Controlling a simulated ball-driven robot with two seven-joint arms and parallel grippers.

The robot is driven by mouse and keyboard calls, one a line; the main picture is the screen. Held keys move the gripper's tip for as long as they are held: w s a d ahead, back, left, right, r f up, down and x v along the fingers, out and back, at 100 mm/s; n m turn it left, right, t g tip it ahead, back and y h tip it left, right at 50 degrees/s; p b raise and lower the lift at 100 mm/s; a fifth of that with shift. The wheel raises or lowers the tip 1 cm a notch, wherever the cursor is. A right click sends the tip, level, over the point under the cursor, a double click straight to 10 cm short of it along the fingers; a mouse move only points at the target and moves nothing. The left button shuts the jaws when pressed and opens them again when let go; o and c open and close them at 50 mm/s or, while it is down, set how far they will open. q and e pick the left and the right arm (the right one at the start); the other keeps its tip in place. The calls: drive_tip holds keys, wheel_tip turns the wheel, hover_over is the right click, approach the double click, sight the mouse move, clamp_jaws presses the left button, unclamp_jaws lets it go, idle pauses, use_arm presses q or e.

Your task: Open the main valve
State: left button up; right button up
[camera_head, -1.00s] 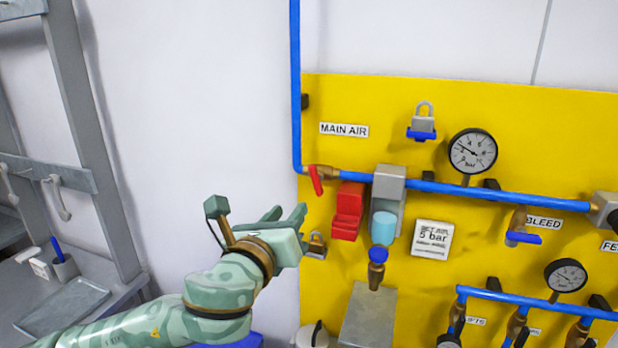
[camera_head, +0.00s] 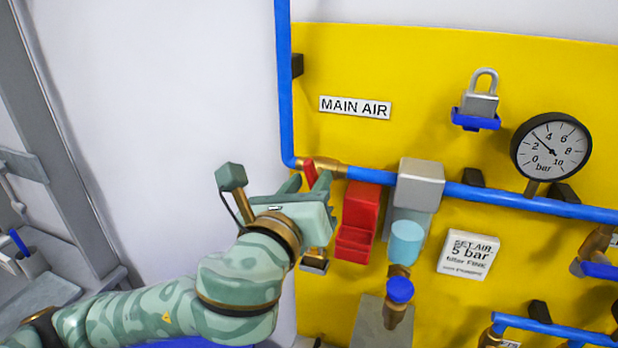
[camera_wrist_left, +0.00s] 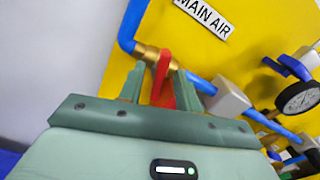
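The main valve is a brass body (camera_head: 326,168) on the blue pipe below the "MAIN AIR" label (camera_head: 355,107). Its red lever (camera_head: 309,169) points down, across the pipe. In the left wrist view the red lever (camera_wrist_left: 164,70) stands between the two fingers of my left gripper (camera_wrist_left: 158,76), with a gap visible on each side. In the head view my left gripper (camera_head: 308,183) is open at the lever, and its fingers hide the lever's lower part. My right gripper is not in view.
A red box (camera_head: 358,215) and a grey filter unit (camera_head: 421,183) sit just right of the valve. A padlock (camera_head: 480,103) and a pressure gauge (camera_head: 551,147) are farther right. The white wall at left is clear.

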use_arm(q)
drive_tip(key=shift+s, duration=0.2)
drive_tip(key=shift+w, duration=0.1)
clamp_jaws()
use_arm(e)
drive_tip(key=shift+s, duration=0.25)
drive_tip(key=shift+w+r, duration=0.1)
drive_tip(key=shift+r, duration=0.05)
use_arm(q)
drive_tip(key=n+p, duration=0.2)
drive_tip(key=shift+a+n, duration=0.1)
drive_tip(key=shift+n, duration=0.3)
drive_tip(key=n+p, duration=0.3)
drive_tip(key=n, duration=0.1)
drive_tip(key=shift+a, duration=0.1)
drive_tip(key=shift+f+n+p, duration=0.2)
drive_tip(key=shift+n+p, duration=0.95)
drive_tip(key=shift+n, duration=0.75)
drive_tip(key=shift+f+n+p, duration=0.15)
drive_tip(key=shift+n+p, duration=0.95)
drive_tip(key=shift+n, duration=0.8)
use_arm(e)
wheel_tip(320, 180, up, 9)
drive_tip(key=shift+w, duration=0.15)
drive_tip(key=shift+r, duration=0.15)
